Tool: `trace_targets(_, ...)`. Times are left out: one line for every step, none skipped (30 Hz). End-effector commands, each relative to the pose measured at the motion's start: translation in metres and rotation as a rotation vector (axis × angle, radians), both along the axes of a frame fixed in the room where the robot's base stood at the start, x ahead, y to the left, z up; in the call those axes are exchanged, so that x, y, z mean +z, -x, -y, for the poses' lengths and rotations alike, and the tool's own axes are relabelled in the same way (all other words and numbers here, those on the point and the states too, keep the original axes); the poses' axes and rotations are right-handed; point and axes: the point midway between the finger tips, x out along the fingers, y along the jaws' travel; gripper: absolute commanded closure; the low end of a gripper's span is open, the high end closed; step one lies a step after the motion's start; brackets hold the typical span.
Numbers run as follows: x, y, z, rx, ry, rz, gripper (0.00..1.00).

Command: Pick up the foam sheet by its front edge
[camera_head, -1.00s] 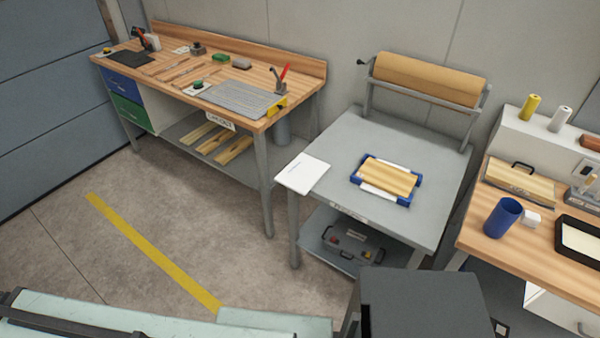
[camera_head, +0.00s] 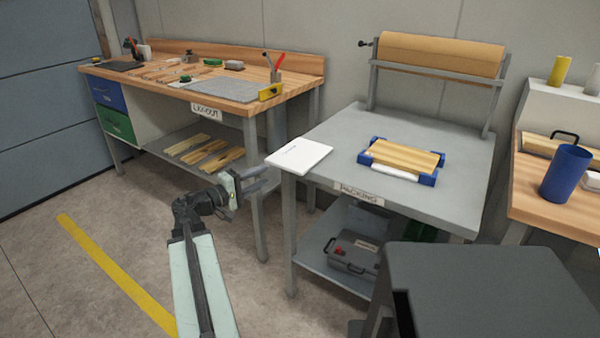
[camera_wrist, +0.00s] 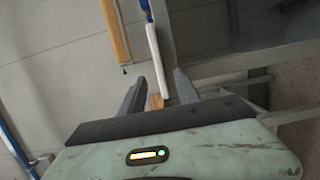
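The foam sheet (camera_head: 300,153) is a thin white slab lying flat on the front left corner of the grey packing table (camera_head: 445,196), with part of it reaching past the table's edge. In the wrist view it shows nearly edge-on as a white strip (camera_wrist: 157,62). My gripper (camera_head: 264,178) is open and empty, just left of and in front of the sheet, apart from it in the head view. In the wrist view my gripper's two fingers (camera_wrist: 160,80) are spread, with the strip's near end between their directions; the remaining gap is hard to judge.
A wooden panel (camera_head: 405,157) with blue corner pieces lies on the table, right of the sheet. A brown roll (camera_head: 440,54) stands behind. A grey toolbox (camera_head: 352,252) sits on the lower shelf. The layout bench (camera_head: 240,107) is at left. Floor before the benches is clear.

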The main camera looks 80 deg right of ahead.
Motion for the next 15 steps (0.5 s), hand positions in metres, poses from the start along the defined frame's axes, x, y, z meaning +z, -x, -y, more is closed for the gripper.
trace_targets(0.001, 0.002, 0.001, -0.002, 0.002, -0.003, 0.62)
trace_targets(0.002, 0.002, 0.001, -0.002, 0.002, -0.004, 0.62)
trace_targets(0.003, 0.003, 0.002, -0.002, 0.002, -0.003, 0.62)
trace_targets(0.003, 0.004, 0.004, -0.002, 0.002, -0.003, 0.62)
trace_targets(0.003, 0.006, 0.006, -0.003, 0.002, -0.003, 0.62)
trace_targets(0.003, 0.009, 0.01, -0.004, 0.002, -0.003, 0.62)
trace_targets(0.003, 0.012, 0.013, -0.004, 0.002, -0.003, 0.62)
trace_targets(0.003, 0.014, 0.016, -0.003, 0.001, -0.002, 0.62)
trace_targets(0.003, 0.017, 0.019, -0.003, 0.001, -0.002, 0.62)
trace_targets(0.003, 0.018, 0.02, -0.003, 0.001, -0.002, 0.62)
trace_targets(0.002, 0.018, 0.02, -0.002, 0.001, -0.001, 0.62)
trace_targets(0.002, 0.018, 0.021, -0.002, 0.001, -0.001, 0.62)
trace_targets(0.002, 0.019, 0.022, -0.002, 0.001, -0.001, 0.62)
trace_targets(0.002, 0.02, 0.023, -0.002, 0.001, -0.001, 0.62)
trace_targets(0.002, 0.022, 0.027, -0.003, 0.001, -0.001, 0.62)
